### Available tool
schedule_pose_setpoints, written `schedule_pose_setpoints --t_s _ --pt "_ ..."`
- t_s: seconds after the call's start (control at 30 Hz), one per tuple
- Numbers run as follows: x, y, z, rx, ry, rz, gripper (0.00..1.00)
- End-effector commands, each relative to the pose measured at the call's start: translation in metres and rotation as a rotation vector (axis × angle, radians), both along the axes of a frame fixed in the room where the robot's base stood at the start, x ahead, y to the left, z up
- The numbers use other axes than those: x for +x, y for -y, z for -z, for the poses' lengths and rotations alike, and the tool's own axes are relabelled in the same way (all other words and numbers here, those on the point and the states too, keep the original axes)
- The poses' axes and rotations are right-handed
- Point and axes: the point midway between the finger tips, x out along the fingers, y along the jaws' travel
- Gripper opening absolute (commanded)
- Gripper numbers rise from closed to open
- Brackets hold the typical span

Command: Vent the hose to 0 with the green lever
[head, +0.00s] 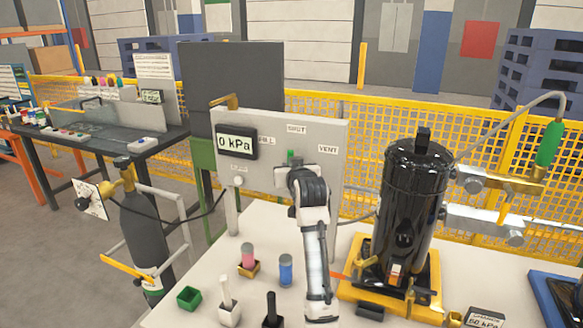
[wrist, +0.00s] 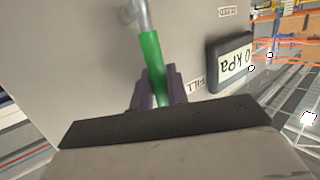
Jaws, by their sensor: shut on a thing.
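The green lever (head: 291,155) is on the front of the grey panel (head: 325,190). My gripper (head: 292,168) is at the panel, and the arm hides much of the lever in the head view. In the wrist view the green handle (wrist: 151,55) runs from a grey metal stem down between the two dark fingers of my gripper (wrist: 157,80), which are shut on it. The panel carries the labels FILL, SHUT and VENT. Which label the lever points to is hard to tell. The display (head: 237,142) reads 0 kPa; it also shows in the wrist view (wrist: 232,62).
A black tank (head: 408,205) stands on a yellow base right of my arm. A dark gas cylinder (head: 145,235) with a hose stands at left. A pink and a blue cylinder (head: 286,270) and small holders sit on the white table near my arm.

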Motion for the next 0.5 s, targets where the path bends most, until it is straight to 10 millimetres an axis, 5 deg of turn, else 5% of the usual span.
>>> schedule_pose_setpoints --t_s 0.23,0.27,0.3,0.5 --pt "0.0000 -0.0003 -0.0004 0.000 0.001 -0.001 0.00" --pt "0.0000 -0.0003 -0.0004 0.001 0.002 -0.001 0.17" --pt "0.0000 -0.0003 -0.0004 0.001 0.002 -0.001 0.22" --pt "0.0000 -0.0002 -0.0003 0.000 0.001 -0.001 0.24"
